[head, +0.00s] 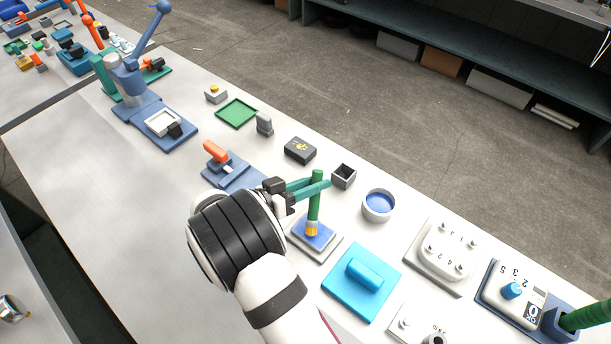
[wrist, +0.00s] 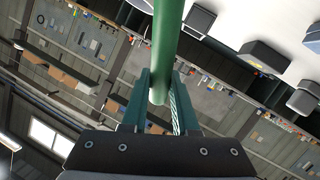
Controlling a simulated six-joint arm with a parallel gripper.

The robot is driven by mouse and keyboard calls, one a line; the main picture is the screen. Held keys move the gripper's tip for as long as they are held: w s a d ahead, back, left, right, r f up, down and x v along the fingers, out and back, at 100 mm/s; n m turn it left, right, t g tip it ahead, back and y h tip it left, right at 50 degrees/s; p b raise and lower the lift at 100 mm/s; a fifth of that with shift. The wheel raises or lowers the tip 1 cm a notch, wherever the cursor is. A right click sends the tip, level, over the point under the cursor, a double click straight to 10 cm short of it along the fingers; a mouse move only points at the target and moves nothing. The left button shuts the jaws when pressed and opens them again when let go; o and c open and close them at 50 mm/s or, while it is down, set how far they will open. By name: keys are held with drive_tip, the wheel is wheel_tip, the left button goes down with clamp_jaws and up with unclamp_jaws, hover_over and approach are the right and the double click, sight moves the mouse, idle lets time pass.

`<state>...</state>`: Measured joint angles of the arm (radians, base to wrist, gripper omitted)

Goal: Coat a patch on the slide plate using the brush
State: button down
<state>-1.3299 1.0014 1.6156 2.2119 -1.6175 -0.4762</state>
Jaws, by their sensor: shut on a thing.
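The brush has a green handle (head: 315,198) and a yellow-orange ferrule (head: 311,228). It stands nearly upright over the slide plate (head: 328,249), a pale grey plate with a blue patch (head: 322,236) on it. The brush's lower end appears to meet the blue patch; whether the bristles touch cannot be told. My gripper (head: 309,188) has teal fingers shut on the handle. In the wrist view, the green handle (wrist: 167,40) runs between the fingers (wrist: 160,103); the bristles and plate are not visible there.
A round pot of blue liquid (head: 378,204) and a dark open square holder (head: 343,176) stand right of the gripper. A blue block with a handle (head: 365,275) sits close to the plate's lower right. An orange-handled clamp (head: 217,153) is to the upper left.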

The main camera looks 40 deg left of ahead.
drive_tip(key=d+r, duration=0.5)
drive_tip(key=r, duration=0.3)
idle(0.8)
